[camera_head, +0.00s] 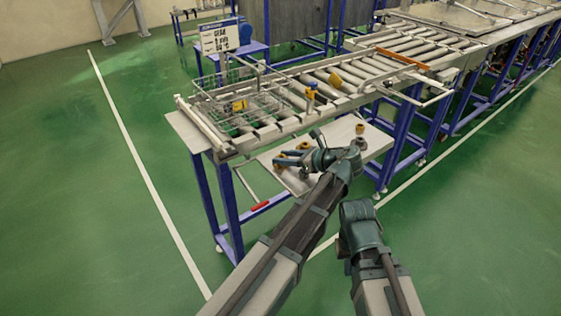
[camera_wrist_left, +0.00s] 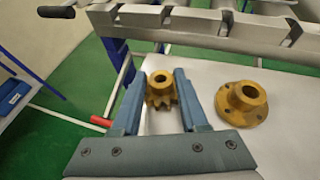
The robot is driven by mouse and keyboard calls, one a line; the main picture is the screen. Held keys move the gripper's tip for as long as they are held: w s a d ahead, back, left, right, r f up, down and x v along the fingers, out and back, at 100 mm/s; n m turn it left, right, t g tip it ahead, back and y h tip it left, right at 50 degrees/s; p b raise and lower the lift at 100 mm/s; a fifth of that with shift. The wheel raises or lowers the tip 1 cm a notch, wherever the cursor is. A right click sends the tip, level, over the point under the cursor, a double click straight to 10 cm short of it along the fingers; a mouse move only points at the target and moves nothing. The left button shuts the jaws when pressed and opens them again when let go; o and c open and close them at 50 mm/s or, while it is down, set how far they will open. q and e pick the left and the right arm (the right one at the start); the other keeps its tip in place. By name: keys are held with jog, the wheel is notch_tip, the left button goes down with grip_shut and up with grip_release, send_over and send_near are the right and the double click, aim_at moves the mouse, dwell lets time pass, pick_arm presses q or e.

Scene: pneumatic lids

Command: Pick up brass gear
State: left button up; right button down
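The brass gear (camera_wrist_left: 160,90) is a small toothed part with a round hub and a bore. In the left wrist view it shows between the two blue-grey fingers of my left gripper (camera_wrist_left: 160,75). The fingers are spread, one on each side; I cannot tell whether they touch it. In the head view my left gripper (camera_head: 282,158) reaches left over the grey shelf below the roller conveyor, and the gear is hard to make out there. My right gripper (camera_head: 360,210) is at the lower middle, away from the shelf, its fingers hidden.
A brass flange with holes (camera_wrist_left: 243,103) stands beside the gear on the shelf (camera_wrist_left: 215,75). Another small brass part (camera_head: 359,129) is farther right. The roller conveyor (camera_head: 385,68) carries a wire basket (camera_head: 215,98) above the shelf. A red-ended handle (camera_head: 260,206) sticks out at front left.

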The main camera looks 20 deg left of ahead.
pick_arm(q)
grip_shut()
jog(key=shift+r, duration=0.1)
notch_tip(320, 180, up, 10)
jog(key=p, duration=1)
